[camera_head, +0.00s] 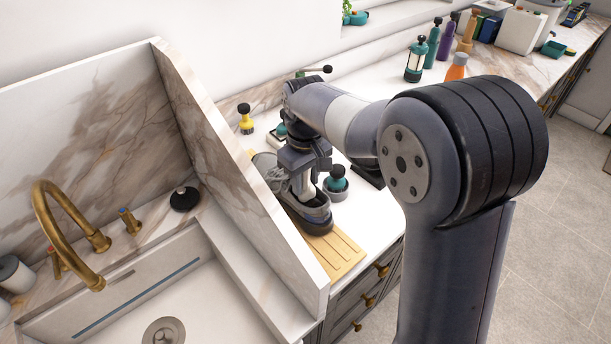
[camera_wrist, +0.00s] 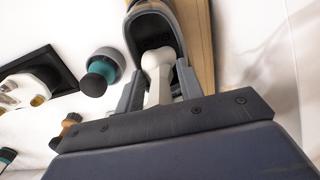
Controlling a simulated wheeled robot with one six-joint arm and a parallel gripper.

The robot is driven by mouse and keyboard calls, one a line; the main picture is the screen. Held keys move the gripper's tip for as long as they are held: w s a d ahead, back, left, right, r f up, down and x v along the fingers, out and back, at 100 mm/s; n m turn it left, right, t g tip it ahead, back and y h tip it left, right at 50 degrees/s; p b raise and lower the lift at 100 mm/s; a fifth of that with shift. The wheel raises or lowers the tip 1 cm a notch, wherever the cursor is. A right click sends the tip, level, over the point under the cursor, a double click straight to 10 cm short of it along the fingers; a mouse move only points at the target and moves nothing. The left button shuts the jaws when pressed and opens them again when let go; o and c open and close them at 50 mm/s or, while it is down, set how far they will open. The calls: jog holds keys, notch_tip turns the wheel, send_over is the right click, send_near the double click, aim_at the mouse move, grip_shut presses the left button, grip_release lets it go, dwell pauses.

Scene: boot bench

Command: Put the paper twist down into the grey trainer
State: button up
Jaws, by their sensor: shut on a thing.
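The grey trainer (camera_head: 313,219) sits on a wooden board on the counter, to the right of the marble partition. Its dark opening (camera_wrist: 150,30) shows at the top of the wrist view. My gripper (camera_head: 303,190) points down over the trainer's opening. In the wrist view my gripper (camera_wrist: 158,92) is shut on the white paper twist (camera_wrist: 157,72), between its two grey fingers. The twist's rounded far end lies within the outline of the shoe's opening. I cannot tell how deep it is or whether it touches the shoe.
The wooden board (camera_head: 338,257) reaches the counter's front. A grey pot with a teal-and-black item (camera_head: 337,180) stands close right of the trainer. The marble partition (camera_head: 235,165) rises close on the left, beyond it a sink. Bottles (camera_head: 416,60) stand farther back.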

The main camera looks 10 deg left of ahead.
jog(key=shift+f, duration=0.35)
jog(key=o, duration=1)
jog(key=shift+r, duration=0.1)
jog(key=shift+c, duration=0.2)
jog(key=shift+r, duration=0.1)
notch_tip(320, 180, up, 9)
jog(key=p, duration=0.7)
jog(key=shift+p, duration=0.4)
notch_tip(320, 180, down, 9)
jog(key=b, duration=0.7)
jog(key=shift+b, duration=0.4)
